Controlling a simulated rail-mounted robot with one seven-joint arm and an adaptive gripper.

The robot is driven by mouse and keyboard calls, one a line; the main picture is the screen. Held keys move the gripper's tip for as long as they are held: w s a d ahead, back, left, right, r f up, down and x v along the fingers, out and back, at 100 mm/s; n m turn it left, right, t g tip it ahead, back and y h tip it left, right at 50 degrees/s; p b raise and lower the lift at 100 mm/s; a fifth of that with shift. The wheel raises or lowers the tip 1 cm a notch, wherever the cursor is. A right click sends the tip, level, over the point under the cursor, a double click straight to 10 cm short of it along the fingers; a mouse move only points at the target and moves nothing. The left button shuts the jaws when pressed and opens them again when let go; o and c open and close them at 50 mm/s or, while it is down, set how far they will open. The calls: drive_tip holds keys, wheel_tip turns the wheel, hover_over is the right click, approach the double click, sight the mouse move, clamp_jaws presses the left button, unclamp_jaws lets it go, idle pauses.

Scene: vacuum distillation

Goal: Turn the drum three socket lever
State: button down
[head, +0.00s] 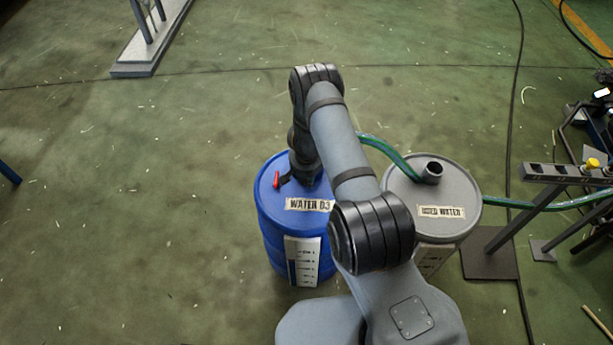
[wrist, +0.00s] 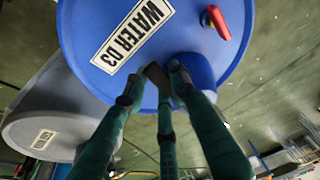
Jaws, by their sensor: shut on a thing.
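The blue drum (head: 271,215), labelled WATER D3, stands upright on the floor and fills the top of the wrist view (wrist: 100,70). Its red lever (head: 277,180) sits on the drum top, left of my arm; it also shows at the upper right of the wrist view (wrist: 217,22). A short blue round socket (wrist: 203,70) stands near the drum's rim. My gripper (wrist: 165,75) has its dark fingertips close together at this socket and appears shut on it, though the contact is partly hidden. The lever is apart from the fingers.
A grey drum (head: 400,195) labelled for used water stands close to the right of the blue one. A green hose (head: 390,150) runs behind my arm toward its open neck (head: 432,172). Metal stands (head: 545,195) are at the right.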

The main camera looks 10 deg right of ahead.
drive_tip(key=c, duration=1.4)
unclamp_jaws()
drive_tip(key=shift+r, duration=0.1)
drive_tip(key=v, duration=1.2)
drive_tip(key=shift+a, duration=0.1)
drive_tip(key=shift+c, duration=0.3)
